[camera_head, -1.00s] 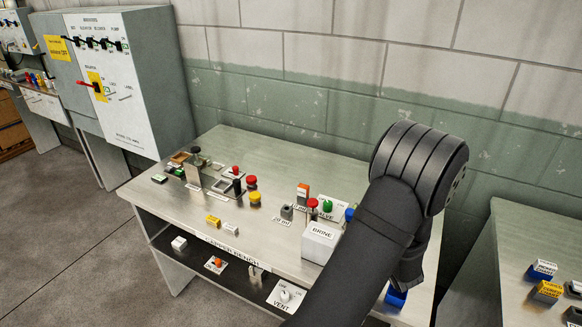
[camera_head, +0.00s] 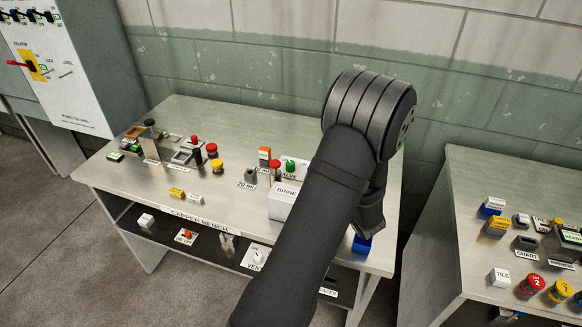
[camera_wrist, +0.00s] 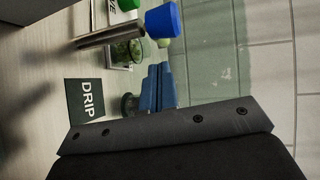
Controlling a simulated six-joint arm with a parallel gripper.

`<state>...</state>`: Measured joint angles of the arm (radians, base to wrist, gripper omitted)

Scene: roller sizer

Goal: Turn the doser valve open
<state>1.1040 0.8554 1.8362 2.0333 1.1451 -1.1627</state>
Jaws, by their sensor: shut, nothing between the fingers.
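A plate with a partly hidden label ending in "VALVE" carries a green knob (camera_head: 290,165) near the back of the capper bench, left of my arm. I cannot read "doser" anywhere. The wrist view shows a green top (camera_wrist: 127,4), a blue knob (camera_wrist: 163,20) and a greenish clear round part (camera_wrist: 128,52) beside a metal rod. In the head view my arm hides the gripper.
More knobs crowd the bench's left side. Another bench (camera_head: 450,235) stands right across a gap.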

